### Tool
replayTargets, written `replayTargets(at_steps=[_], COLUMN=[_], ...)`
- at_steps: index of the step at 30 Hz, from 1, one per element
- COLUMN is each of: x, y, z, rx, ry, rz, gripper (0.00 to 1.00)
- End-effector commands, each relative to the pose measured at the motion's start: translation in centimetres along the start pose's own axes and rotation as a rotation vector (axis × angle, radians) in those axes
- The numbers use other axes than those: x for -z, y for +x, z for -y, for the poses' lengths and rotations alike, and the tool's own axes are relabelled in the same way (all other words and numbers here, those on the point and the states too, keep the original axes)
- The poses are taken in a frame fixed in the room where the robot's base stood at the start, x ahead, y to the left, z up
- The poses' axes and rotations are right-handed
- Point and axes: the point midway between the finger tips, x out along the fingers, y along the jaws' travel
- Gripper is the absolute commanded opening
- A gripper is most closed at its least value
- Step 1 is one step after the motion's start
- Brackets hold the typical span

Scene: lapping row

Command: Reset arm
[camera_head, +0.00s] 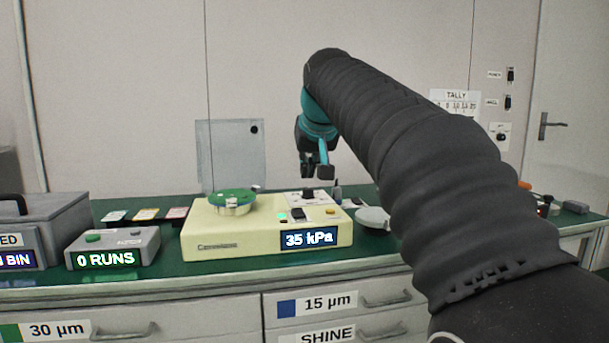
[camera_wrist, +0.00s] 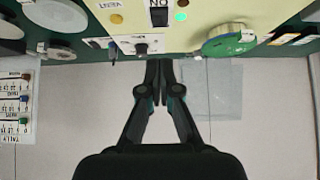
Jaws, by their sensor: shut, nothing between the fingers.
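My gripper (camera_head: 325,172) hangs in the air above the back of the green bench, in front of the pale wall. In the wrist view my gripper (camera_wrist: 158,72) has its fingers together with nothing between them. My arm in its black sleeve runs from the lower right to the upper middle of the head view and hides part of the bench and wall. Below and left of the gripper stands a cream machine (camera_head: 215,240) with a display reading 35 kPa. A round green disc (camera_head: 233,197) sits on its top, apart from the gripper.
A grey box reading 0 RUNS (camera_head: 113,248) and a grey bin (camera_head: 45,222) stand at the left. A pale round plate (camera_head: 374,218) lies right of the machine. Labelled drawers (camera_head: 316,303) are below the bench top. A clear panel (camera_head: 231,153) is at the wall.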

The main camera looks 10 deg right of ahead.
Motion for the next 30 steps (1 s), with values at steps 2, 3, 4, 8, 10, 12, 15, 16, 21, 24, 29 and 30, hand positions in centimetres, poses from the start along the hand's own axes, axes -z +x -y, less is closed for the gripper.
replayTargets(at_steps=[2,3,4,8,10,12,15,16,21,24,29,30], x=[-0.1,-0.1,-0.1,-0.2,-0.2,-0.2,-0.1,0.1,-2.2,-5.6,-12.6,-14.5], y=[-0.5,-0.7,-0.8,-0.9,-0.9,-0.9,-0.9,-0.9,2.7,4.6,5.9,5.9], z=[0.0,0.0,0.0,0.0,0.0,0.0,0.0,0.0,0.0,0.0,0.0,-0.1], rx=[0.000,0.000,0.000,0.000,0.000,0.000,0.000,0.000,0.001,0.001,0.002,0.002], ry=[0.000,0.000,0.000,0.000,0.000,0.000,-0.001,-0.001,-0.003,-0.005,-0.006,-0.006], rz=[-0.001,-0.001,-0.001,-0.001,-0.001,-0.001,-0.005,-0.012,0.035,0.086,0.157,0.172], gripper=[0.00,0.00,0.00,0.00,0.00,0.00,0.00,0.00,0.00,0.00,0.00,0.00])
